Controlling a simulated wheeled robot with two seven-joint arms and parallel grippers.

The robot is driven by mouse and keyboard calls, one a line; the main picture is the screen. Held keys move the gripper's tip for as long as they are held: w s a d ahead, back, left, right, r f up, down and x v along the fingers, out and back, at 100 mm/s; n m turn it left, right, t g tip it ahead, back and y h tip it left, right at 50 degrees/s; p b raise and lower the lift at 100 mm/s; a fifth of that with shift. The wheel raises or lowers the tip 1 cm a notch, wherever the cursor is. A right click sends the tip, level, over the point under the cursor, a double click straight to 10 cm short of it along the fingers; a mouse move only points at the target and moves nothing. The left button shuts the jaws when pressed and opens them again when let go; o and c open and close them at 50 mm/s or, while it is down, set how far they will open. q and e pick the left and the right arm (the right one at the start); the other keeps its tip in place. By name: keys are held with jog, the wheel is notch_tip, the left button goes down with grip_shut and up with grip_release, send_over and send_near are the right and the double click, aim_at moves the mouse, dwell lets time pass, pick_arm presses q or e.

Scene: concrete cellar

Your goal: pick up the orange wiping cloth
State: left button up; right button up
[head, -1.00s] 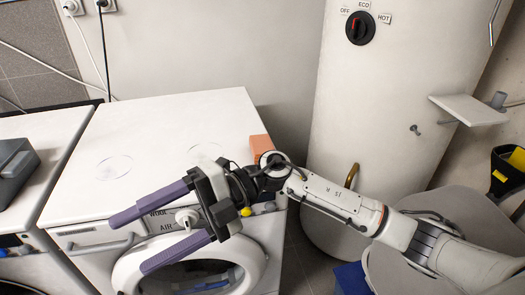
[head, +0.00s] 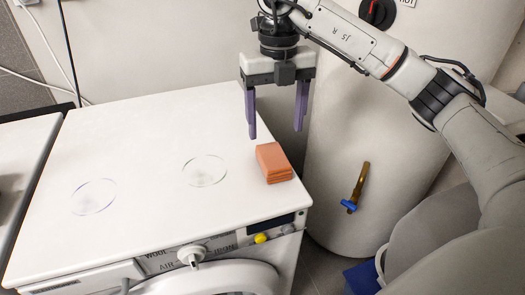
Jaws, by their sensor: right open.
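The orange wiping cloth (head: 273,163) lies folded in a small stack on the white machine top (head: 135,150), near its right edge. My right gripper (head: 275,134) points down with its two purple fingers apart and nothing between them. In the picture its fingertips are just above the cloth, behind or over it, and do not appear to touch it. My left gripper is not in view.
Two faint ring marks lie on the otherwise clear machine top. A dial (head: 192,256) and yellow button are on its front panel. A white tank (head: 340,160) with a brass, blue-handled valve (head: 355,188) stands close on the right. A second white appliance (head: 25,150) is at left.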

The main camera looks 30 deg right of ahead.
aim_at(273, 154)
jog(key=f, duration=0.3)
jog(key=shift+s+f, duration=0.3)
jog(key=shift+s, duration=0.05)
jog(key=shift+f, duration=0.25)
jog(key=f, duration=0.4)
jog(key=shift+w+a+f, duration=0.15)
jog(key=shift+w+f, duration=0.05)
jog(key=shift+w, duration=0.15)
jog(key=shift+f, duration=0.3)
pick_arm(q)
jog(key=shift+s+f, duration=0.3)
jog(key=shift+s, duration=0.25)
pick_arm(e)
jog(key=shift+c, duration=0.2)
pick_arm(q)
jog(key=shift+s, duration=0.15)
pick_arm(e)
jog(key=c, duration=1.1)
